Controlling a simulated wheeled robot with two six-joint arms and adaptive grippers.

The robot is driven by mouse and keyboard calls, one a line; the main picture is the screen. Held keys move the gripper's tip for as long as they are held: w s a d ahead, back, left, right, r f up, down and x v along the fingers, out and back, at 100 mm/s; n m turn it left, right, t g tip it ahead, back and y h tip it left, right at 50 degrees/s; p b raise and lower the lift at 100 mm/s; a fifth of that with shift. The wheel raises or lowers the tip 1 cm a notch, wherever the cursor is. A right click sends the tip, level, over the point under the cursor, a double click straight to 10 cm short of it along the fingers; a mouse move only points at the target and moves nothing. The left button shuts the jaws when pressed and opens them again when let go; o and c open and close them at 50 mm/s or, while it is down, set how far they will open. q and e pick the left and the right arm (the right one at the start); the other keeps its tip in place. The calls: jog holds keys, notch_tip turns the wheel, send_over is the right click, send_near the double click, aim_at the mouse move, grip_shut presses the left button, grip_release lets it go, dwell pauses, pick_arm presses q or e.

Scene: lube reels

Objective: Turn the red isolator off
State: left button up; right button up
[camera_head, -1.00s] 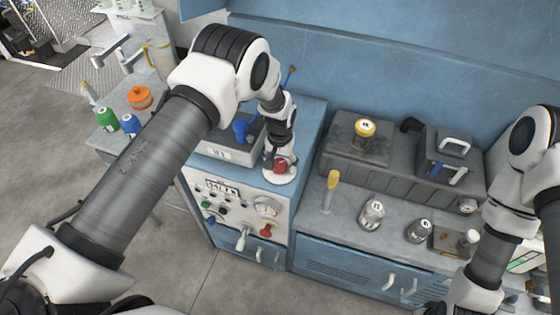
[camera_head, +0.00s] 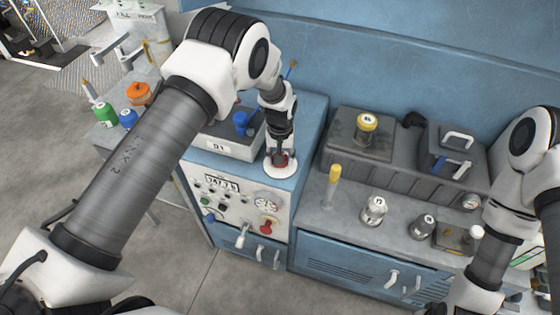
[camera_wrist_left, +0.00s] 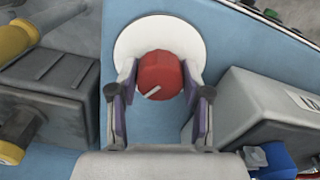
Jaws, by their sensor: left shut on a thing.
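The red isolator is a round red knob (camera_wrist_left: 160,75) with a short white line on its face, slanted from lower left to upper right in the left wrist view. It sits on a white round plate (camera_head: 279,173) on top of the blue cabinet. My left gripper (camera_wrist_left: 160,98) is shut on the knob, with one finger on each side of it. In the head view the left gripper (camera_head: 280,156) points down over the knob and hides most of it. My right arm is at the right; its gripper is at the bottom edge, too cut off to read.
The cabinet's front panel holds a red lever (camera_head: 268,226), a gauge (camera_head: 265,206) and several small knobs. A grey box (camera_head: 222,147) with a blue handle (camera_head: 241,123) stands beside the knob. Grey tanks (camera_head: 360,140) and small bottles stand on the bench to the right.

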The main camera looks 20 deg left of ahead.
pick_arm(q)
jog(key=n+b, duration=0.1)
jog(key=n, duration=0.1)
jog(key=n+b, duration=0.1)
jog(key=shift+f+n+b, duration=0.35)
jog(key=shift+n+b, duration=0.05)
jog(key=n+b, duration=0.2)
jog(key=n, duration=0.1)
jog(key=shift+n, duration=0.3)
jog(key=n+b, duration=0.1)
jog(key=n, duration=0.2)
jog(key=shift+r+n, duration=0.1)
jog(key=shift+n, duration=0.2)
jog(key=shift+n+b, duration=0.75)
jog(key=shift+n, duration=1.15)
jog(key=o, duration=1)
jog(key=shift+c, duration=0.2)
jog(key=shift+o, duration=1)
jog(key=shift+a, duration=0.1)
jog(key=shift+w, duration=0.1)
jog(key=shift+r, duration=0.1)
